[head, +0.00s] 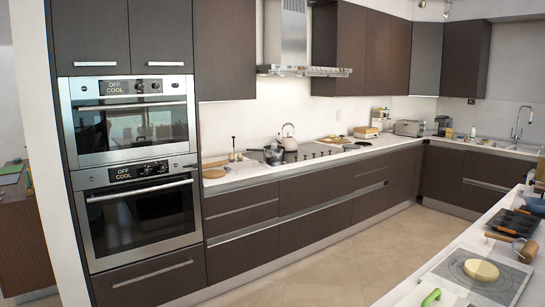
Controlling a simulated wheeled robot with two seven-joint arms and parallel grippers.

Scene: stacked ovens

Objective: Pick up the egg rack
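I cannot make out an egg rack for certain. A dark tray with several hollows (513,222) lies on the light counter at the right edge of the head view, but I cannot tell whether it is the egg rack. Neither of my grippers shows in the head view.
Two stacked ovens (134,120) stand at the left, both closed and reading OFF COOL. The near right counter (463,240) holds a grey board (505,283) with a pale round item (481,270). A long counter with a hob runs along the back. The tiled floor (345,255) between is clear.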

